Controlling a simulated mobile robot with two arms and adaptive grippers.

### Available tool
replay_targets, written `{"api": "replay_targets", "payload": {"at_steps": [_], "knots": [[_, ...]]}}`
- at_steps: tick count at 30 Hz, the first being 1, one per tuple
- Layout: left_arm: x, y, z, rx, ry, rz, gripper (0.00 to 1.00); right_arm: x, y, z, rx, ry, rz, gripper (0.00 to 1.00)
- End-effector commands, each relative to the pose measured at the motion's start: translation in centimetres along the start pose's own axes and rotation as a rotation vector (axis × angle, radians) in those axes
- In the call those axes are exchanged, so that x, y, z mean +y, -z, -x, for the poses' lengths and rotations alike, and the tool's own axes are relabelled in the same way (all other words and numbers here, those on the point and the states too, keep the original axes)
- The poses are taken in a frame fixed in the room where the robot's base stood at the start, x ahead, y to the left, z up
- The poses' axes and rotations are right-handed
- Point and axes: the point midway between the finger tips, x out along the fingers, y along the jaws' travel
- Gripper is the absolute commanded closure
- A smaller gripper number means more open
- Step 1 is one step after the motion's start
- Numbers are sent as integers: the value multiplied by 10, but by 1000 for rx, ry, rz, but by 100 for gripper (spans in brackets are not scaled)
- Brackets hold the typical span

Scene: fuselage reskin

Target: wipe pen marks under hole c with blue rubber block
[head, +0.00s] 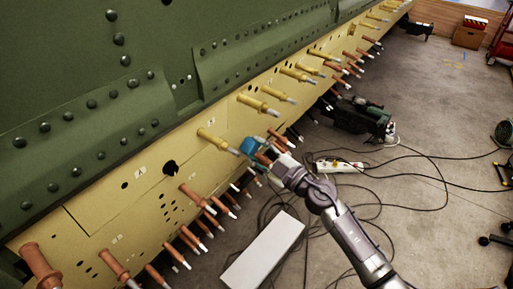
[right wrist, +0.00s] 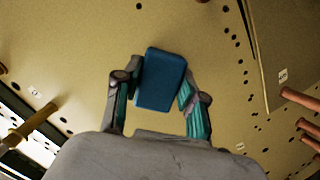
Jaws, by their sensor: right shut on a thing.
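My right gripper (head: 264,156) is shut on the blue rubber block (head: 249,146), beside the yellow fuselage skin (head: 130,205). In the right wrist view the block (right wrist: 161,79) sits between the two fingers, in front of the yellow panel (right wrist: 75,60). I cannot tell whether the block touches the skin. A large dark hole (head: 170,167) shows in the skin to the left of the block. Small white labels (head: 140,171) are on the skin, but their letters are too small to read surely. I cannot make out pen marks. My left gripper is not in view.
Yellow fasteners (head: 257,105) and brown fasteners (head: 190,195) stick out from the skin near my gripper. A white box (head: 263,250), a power strip (head: 338,166) and loose cables (head: 420,180) lie on the floor. Floor at the right is partly clear.

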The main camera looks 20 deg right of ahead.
Motion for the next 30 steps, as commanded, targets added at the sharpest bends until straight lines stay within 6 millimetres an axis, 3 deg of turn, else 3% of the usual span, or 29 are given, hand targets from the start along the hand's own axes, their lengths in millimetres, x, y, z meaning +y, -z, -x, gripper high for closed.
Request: {"api": "replay_targets", "payload": {"at_steps": [18, 30], "knots": [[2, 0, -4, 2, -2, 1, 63, 0, -10, 56, -3, -1, 1, 87], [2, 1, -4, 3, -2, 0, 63, 1, -10, 60, -2, -2, 1, 87]]}}
